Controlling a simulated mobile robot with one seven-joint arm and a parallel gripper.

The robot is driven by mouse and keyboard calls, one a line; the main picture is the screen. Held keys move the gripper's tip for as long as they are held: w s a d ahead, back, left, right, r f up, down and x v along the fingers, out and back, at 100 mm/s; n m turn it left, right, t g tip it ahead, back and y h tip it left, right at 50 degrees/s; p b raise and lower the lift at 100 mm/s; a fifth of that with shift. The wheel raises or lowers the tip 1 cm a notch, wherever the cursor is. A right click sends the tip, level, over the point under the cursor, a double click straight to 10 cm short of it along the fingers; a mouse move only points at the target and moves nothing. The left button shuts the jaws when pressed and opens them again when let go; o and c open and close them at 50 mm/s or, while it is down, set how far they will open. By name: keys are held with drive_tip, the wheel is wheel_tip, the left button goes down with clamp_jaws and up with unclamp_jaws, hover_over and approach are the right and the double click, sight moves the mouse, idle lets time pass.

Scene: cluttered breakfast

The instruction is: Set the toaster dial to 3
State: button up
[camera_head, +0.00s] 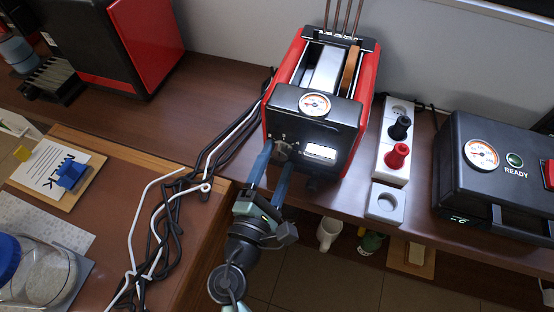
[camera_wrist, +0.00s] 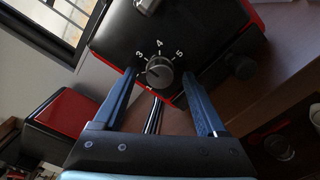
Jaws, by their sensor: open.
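The red and black toaster (camera_head: 318,115) stands on the brown counter in the head view, with a round gauge on its front. Its grey dial (camera_wrist: 159,72) shows in the wrist view, with white numbers including 3, 4 and 5 printed around it. I cannot read surely where the dial's mark points. My gripper (camera_head: 274,160) is open in front of the toaster's front face. In the wrist view its blue fingers (camera_wrist: 159,78) lie on either side of the dial, with gaps between them and it. I cannot tell how far the tips are from the face.
A black knob (camera_wrist: 241,66) sticks out of the toaster beside the dial. A power strip (camera_head: 394,140) with black and red plugs stands to the right, then a dark appliance (camera_head: 500,165) marked READY. Black and white cables (camera_head: 170,215) lie left of my gripper.

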drive_tip(key=v, duration=1.2)
drive_tip(key=shift+s+b, duration=0.3)
drive_tip(key=shift+s, duration=0.05)
drive_tip(key=shift+w+a+r, duration=0.1)
drive_tip(key=shift+w, duration=0.05)
